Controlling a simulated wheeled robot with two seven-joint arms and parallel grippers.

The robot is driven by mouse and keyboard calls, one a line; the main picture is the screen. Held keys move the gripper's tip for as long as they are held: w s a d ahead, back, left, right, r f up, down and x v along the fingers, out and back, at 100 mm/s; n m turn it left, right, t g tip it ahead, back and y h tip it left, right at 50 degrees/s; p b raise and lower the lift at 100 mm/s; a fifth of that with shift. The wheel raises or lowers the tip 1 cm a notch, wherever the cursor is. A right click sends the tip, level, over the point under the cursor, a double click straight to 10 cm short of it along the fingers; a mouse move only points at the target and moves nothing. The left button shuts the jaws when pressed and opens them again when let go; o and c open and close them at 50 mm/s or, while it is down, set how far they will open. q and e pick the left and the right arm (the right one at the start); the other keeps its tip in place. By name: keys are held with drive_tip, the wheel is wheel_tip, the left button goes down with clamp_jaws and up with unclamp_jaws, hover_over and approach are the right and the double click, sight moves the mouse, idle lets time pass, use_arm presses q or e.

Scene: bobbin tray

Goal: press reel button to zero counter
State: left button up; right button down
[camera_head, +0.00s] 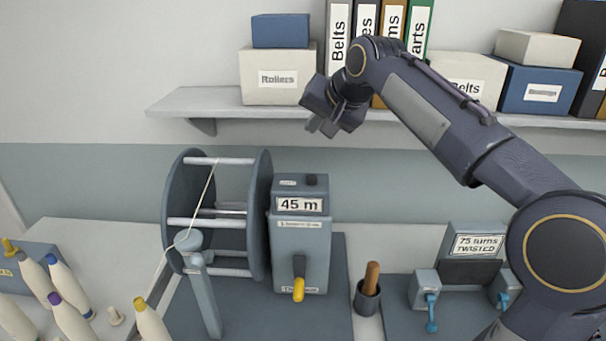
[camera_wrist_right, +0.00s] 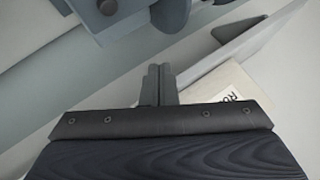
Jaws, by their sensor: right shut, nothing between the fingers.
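The reel (camera_head: 217,215) stands left of a grey counter box (camera_head: 300,245) that reads "45 m". A dark button (camera_head: 311,180) sits on top of the box, towards its right side. A crank with a yellow knob (camera_head: 298,289) is on the box's front. My right gripper (camera_head: 321,127) is shut and empty, above the counter box and in front of the shelf, apart from the button. Its closed fingers (camera_wrist_right: 158,84) also show in the right wrist view. My left gripper is not in view.
A shelf (camera_head: 222,97) with boxes and binders runs behind my right arm. A cup with a wooden-handled tool (camera_head: 368,290) stands right of the counter box. A twist counter (camera_head: 476,245) is further right. Several bobbins (camera_head: 70,317) stand at the left.

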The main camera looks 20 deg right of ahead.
drive_tip(key=shift+f, duration=0.15)
hover_over(314, 180)
wheel_tip(314, 180, down, 6)
drive_tip(key=shift+f, duration=0.1)
drive_tip(key=shift+f+b, duration=0.65)
drive_tip(key=shift+b, duration=0.1)
drive_tip(key=shift+f+b, duration=0.4)
drive_tip(key=shift+f, duration=0.15)
idle(1.3)
drive_tip(key=shift+f+b, duration=0.35)
drive_tip(key=shift+f, duration=0.05)
drive_tip(key=shift+f+b, duration=0.4)
drive_tip(key=shift+f, duration=0.15)
idle(0.5)
drive_tip(key=shift+r, duration=0.2)
drive_tip(key=shift+r+p, duration=0.8)
drive_tip(key=shift+p, duration=0.1)
